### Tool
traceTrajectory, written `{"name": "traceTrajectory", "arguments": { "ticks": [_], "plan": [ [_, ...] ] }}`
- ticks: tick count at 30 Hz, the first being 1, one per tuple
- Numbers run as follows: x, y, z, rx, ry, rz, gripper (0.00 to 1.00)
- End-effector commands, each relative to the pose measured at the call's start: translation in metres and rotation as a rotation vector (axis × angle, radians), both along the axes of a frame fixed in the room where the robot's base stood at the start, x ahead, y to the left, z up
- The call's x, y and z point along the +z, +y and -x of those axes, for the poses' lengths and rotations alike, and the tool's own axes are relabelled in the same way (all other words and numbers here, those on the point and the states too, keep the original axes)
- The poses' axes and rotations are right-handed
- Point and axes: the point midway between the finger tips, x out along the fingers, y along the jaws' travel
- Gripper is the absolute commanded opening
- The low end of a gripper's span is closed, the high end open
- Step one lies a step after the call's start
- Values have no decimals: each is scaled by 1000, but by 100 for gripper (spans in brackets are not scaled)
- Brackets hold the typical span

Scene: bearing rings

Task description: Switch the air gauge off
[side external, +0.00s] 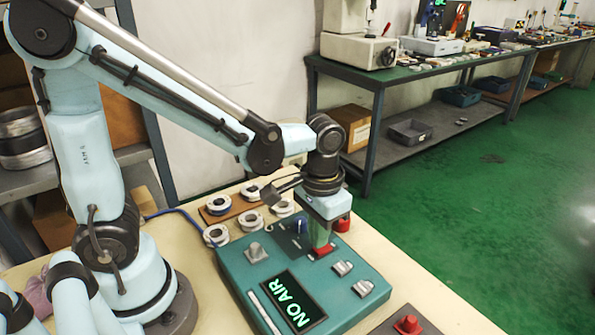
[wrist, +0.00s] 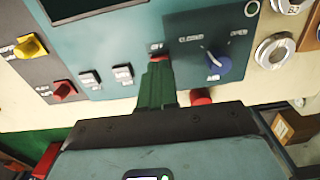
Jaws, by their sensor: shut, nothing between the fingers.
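The air gauge (side external: 235,268) is a teal box on the bench, its display (side external: 293,302) lit green with "NO AIR". My gripper (side external: 320,247) points down over the box, fingers together and empty. Its tips are at a small red switch (side external: 322,253), touching or just above it; I cannot tell which. In the wrist view the green fingers (wrist: 157,85) partly cover this red switch (wrist: 158,57), so its position is hidden. A blue knob (wrist: 217,66) on a darker panel with open and closed marks lies to its right.
Two grey switches (side external: 342,268) (side external: 363,288) and a grey knob (side external: 255,252) stand on the box. Several metal rings (side external: 216,235) lie behind it. A red part (side external: 342,224) stands beyond the gripper. A grey panel with a red knob (side external: 407,325) is at the front.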

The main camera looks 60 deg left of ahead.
Motion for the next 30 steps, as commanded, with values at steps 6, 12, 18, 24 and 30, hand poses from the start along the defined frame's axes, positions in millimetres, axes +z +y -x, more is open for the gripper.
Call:
{"name": "traceTrajectory", "arguments": {
  "ticks": [6, 12, 18, 24, 30],
  "plan": [
    [0, 0, 0, 0, 0, 0, 0],
    [0, 0, 0, 0, 0, 0, 0],
    [-1, 0, 0, 0, 0, 0, 0],
    [-4, 0, 0, 0, 0, 0, 0],
    [-6, 0, 0, 0, 0, 0, 0]
  ]
}}
